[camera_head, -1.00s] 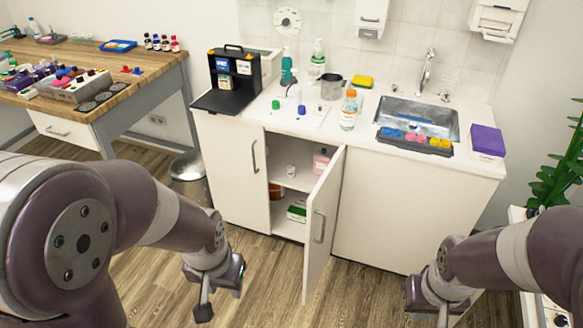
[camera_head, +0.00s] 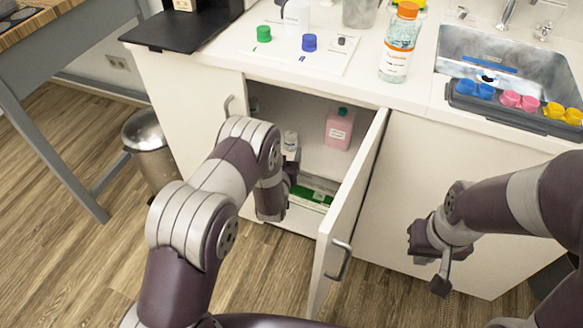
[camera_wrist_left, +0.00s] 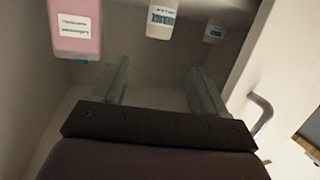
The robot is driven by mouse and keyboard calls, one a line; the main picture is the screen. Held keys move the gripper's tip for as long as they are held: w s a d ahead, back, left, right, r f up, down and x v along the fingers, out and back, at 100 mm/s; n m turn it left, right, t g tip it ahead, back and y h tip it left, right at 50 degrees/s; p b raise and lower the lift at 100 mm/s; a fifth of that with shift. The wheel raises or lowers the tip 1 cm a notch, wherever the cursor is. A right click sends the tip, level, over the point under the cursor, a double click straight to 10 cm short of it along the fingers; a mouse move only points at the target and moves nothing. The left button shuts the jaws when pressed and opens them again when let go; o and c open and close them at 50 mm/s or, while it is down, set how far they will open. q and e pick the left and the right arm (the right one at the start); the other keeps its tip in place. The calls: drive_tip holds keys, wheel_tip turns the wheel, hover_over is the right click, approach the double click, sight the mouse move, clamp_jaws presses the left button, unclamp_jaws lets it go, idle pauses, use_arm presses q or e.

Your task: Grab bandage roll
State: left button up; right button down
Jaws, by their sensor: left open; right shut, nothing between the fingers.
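A small white labelled cylinder (camera_head: 290,141) stands on the cabinet's upper shelf, left of a pink bottle. It may be the bandage roll; I cannot read its label. In the left wrist view, which is upside down, a white labelled cylinder (camera_wrist_left: 162,18) is beyond the fingers, and a smaller labelled one (camera_wrist_left: 214,31) is farther back. My left gripper (camera_wrist_left: 158,70) is open and empty, reaching into the cabinet, apart from the cylinders. In the head view my left gripper (camera_head: 291,172) is partly hidden by its wrist. My right gripper (camera_head: 441,284) is shut and empty before the cabinet front.
The pink bottle (camera_head: 339,128) also shows in the left wrist view (camera_wrist_left: 75,25). The open cabinet door (camera_head: 350,215) stands to the right of my left arm. A green-and-white box (camera_head: 312,194) is on the lower shelf. A metal bin (camera_head: 150,150) stands left.

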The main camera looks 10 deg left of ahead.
use_arm(q)
drive_tip(key=t+b, duration=0.1)
approach(290, 142)
drive_tip(key=f+t, duration=0.1)
drive_tip(key=w+b, duration=0.1)
drive_tip(key=w, duration=0.2)
drive_tip(key=w+b, duration=0.2)
drive_tip(key=w, duration=0.2)
drive_tip(key=w+b, duration=0.2)
drive_tip(key=w, duration=0.2)
drive_tip(key=shift+w+a+f, duration=0.2)
drive_tip(key=shift+w+a, duration=0.05)
drive_tip(key=shift+a, duration=0.05)
drive_tip(key=shift+w+r+b, duration=0.1)
drive_tip(key=shift+w+b, duration=0.15)
drive_tip(key=shift+b, duration=0.05)
drive_tip(key=shift+r, duration=0.1)
use_arm(e)
wheel_tip(290, 142, down, 9)
drive_tip(key=shift+s+r, duration=0.15)
drive_tip(key=shift+s, duration=0.05)
use_arm(q)
drive_tip(key=c, duration=1)
